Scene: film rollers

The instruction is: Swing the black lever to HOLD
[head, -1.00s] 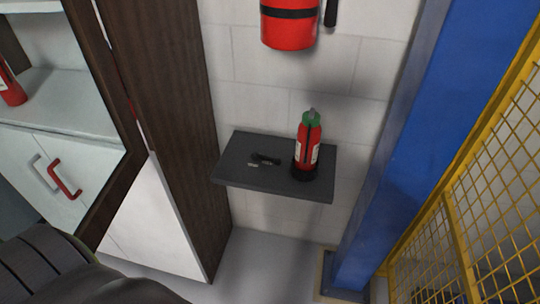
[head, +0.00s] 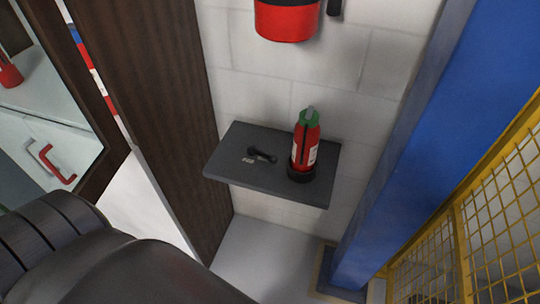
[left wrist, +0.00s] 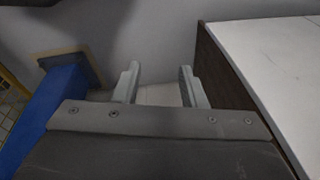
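A small black lever (head: 262,154) lies on the dark grey wall shelf (head: 228,168), left of a red bottle-shaped extinguisher (head: 306,148) with a green top. A small pale label (head: 247,160) sits beside the lever; its text is too small to read. My left gripper (left wrist: 158,78) shows in the left wrist view with its two fingers apart and nothing between them. It points down toward the floor, clear of the shelf. In the head view only my dark arm fills the lower left. My right gripper is in neither view.
A dark wooden cabinet side (head: 160,120) stands left. A blue column (head: 430,130) and yellow mesh fence (head: 500,215) stand right. Open air lies in front of the shelf.

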